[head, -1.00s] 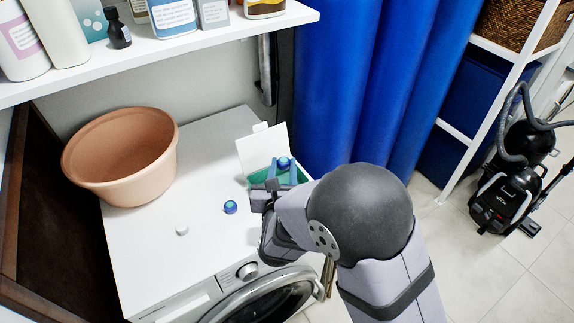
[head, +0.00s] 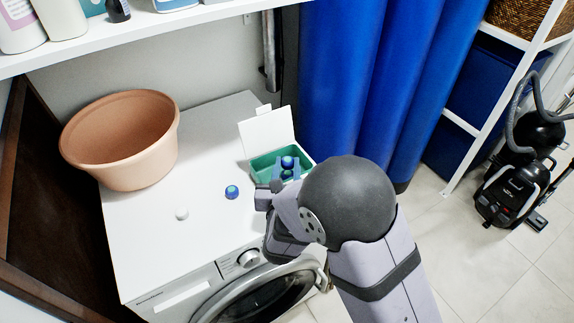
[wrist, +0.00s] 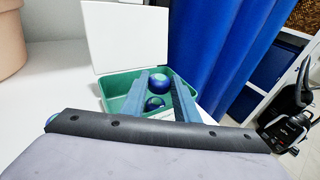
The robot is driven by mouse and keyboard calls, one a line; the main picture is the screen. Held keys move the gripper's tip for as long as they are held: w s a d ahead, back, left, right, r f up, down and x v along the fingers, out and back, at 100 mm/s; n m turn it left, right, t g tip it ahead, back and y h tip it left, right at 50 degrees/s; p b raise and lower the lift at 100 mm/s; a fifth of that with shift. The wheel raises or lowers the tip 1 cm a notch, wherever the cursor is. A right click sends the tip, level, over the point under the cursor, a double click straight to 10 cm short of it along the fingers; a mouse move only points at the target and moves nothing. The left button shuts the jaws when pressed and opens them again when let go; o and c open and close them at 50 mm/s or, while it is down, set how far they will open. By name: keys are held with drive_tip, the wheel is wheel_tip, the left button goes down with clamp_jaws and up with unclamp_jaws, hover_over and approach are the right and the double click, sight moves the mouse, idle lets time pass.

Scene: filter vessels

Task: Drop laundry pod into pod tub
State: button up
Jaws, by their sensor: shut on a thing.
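The pod tub (head: 254,168) is a green box with a raised white lid (head: 267,130), at the right rear of the washing machine top. My gripper (head: 287,164) is over it, its blue fingers shut on a blue laundry pod (head: 287,161). The wrist view shows the held pod (wrist: 160,80) between the fingertips, above the open tub (wrist: 113,90). A second blue pod (wrist: 153,103) shows lower, between the fingers, and appears to lie inside the tub. Another blue-green pod (head: 232,192) lies on the machine top, left of the tub. My wrist hides the tub's front right part.
A terracotta-coloured basin (head: 125,145) stands at the back left. A small white round object (head: 182,214) lies on the washing machine top (head: 155,245). A shelf with bottles (head: 170,35) overhangs the rear. A blue curtain (head: 350,80) hangs right behind the tub.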

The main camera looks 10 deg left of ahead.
drive_tip(key=o, duration=1.1)
drive_tip(key=shift+b+v, duration=0.8)
drive_tip(key=shift+v, duration=2.9)
